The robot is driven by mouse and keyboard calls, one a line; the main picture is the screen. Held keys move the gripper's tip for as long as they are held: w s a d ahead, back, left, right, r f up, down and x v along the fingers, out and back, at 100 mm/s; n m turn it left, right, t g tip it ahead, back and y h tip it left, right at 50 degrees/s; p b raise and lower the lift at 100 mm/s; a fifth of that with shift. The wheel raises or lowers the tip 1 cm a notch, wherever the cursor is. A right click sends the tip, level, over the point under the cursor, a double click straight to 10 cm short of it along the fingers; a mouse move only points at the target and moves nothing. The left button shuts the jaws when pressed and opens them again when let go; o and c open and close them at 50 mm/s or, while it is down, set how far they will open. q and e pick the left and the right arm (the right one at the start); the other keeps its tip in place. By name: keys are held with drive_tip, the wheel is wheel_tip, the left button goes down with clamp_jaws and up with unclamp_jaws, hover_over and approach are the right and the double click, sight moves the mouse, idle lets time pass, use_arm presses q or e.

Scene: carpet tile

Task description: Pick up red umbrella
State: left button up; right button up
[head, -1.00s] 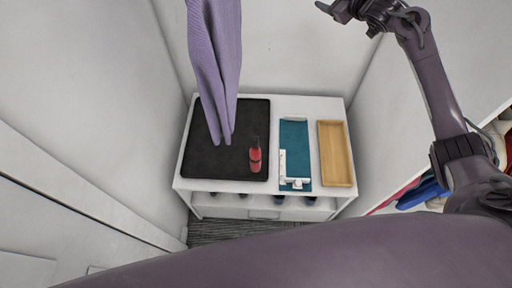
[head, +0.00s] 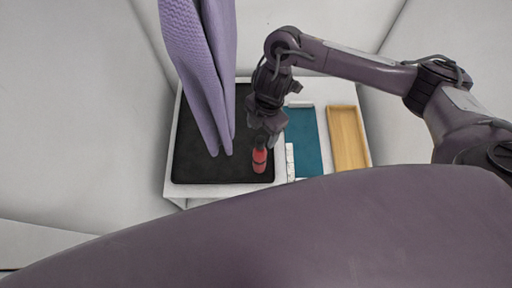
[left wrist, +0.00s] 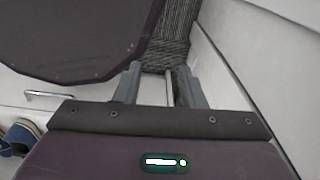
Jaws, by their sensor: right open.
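The red umbrella (head: 259,160), a small folded one with a black end, is on the black mat (head: 215,170) near the mat's right edge in the head view. My right gripper (head: 267,135) is open and points down at its black end, partly covering it. I cannot tell whether they touch. My left gripper shows only in the left wrist view (left wrist: 158,78); its fingers are apart with nothing held between them.
A teal tray (head: 306,140) with white items and a wooden tray (head: 347,140) are to the right. Walls enclose the white cabinet (head: 173,150).

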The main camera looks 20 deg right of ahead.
sight(259, 146)
drive_tip(key=f, duration=0.1)
drive_tip(key=s+f, duration=0.1)
drive_tip(key=f, duration=0.1)
drive_tip(key=shift+s+a+f, duration=0.25)
drive_tip(key=shift+s+f, duration=0.1)
drive_tip(key=f, duration=0.2)
drive_tip(key=shift+w+a+f, duration=0.15)
drive_tip(key=shift+a+f, duration=0.05)
drive_tip(key=shift+f, duration=0.5)
drive_tip(key=c, duration=0.9)
use_arm(q)
drive_tip(key=shift+s, duration=0.4)
use_arm(e)
clamp_jaws()
